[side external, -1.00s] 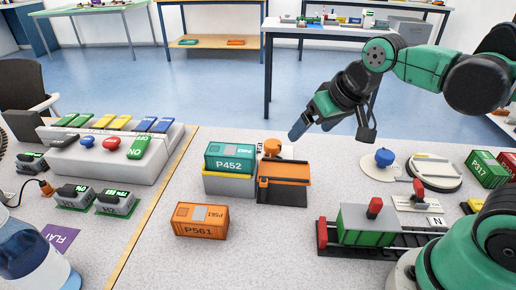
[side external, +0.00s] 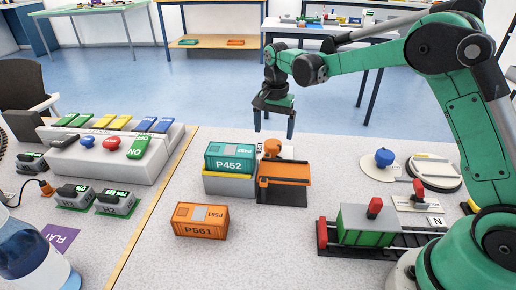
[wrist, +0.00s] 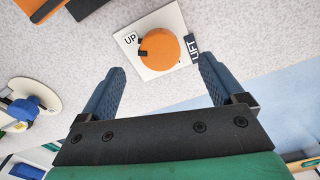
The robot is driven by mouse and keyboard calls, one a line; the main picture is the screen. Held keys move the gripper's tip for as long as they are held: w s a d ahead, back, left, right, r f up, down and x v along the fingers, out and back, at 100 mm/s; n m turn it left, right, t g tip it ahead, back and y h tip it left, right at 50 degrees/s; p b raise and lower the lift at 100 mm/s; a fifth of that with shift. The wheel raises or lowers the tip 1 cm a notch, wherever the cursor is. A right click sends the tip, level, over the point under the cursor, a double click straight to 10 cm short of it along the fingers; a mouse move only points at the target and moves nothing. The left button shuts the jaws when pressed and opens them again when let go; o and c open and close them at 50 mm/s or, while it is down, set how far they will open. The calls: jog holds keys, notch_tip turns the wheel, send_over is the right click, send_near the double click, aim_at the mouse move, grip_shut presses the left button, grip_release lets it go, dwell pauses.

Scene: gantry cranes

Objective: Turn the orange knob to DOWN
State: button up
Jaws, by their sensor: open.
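The orange knob (side external: 272,147) sits on a small pale plate behind the orange lift platform (side external: 284,172). In the wrist view the knob (wrist: 166,48) is round, on a white plate (wrist: 135,58) with an UP label and a dark LIFT label. A dark mark on the knob's rim lies on the side near UP. No DOWN label can be read. My gripper (side external: 274,131) points down above the knob. In the wrist view my gripper (wrist: 161,66) is open and empty, its blue fingers spread, with the knob beyond the gap between them.
The orange container P561 (side external: 201,219) lies in front. A blue knob (side external: 384,157) on a round base is to the right. A switch console (side external: 112,150) stands at the left.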

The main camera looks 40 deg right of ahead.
aim_at(273, 143)
jog(key=shift+f, duration=1.9)
jog(key=c, duration=1.3)
jog(key=n, duration=0.5)
jog(key=shift+n, duration=0.4)
jog(key=n, duration=1.2)
jog(key=shift+n, duration=0.3)
jog(key=n, duration=0.5)
jog(key=shift+n, duration=0.4)
